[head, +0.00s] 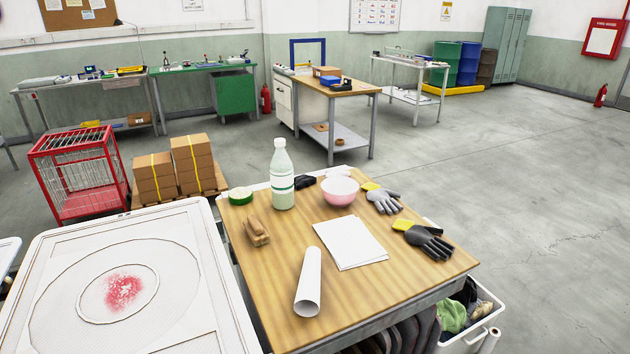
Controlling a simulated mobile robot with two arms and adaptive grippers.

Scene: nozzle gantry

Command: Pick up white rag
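I cannot clearly make out a white rag. White flat sheets (350,242), which look like paper or folded cloth, lie on the middle of the wooden table (262,290). A white rolled tube (308,282) lies in front of them, near the front edge. A white bin (497,298) at the table's right side holds a green cloth (452,316) and other crumpled cloths, partly hidden by the table and the bin wall. Neither of my grippers is in view.
On the table are a bottle (281,175), pink-white bowl (339,191), green tape roll (240,196), wooden brush or block (256,231) and gloves (428,241). A white panel with a red stain (124,291) stands left. Open floor (540,200) lies right.

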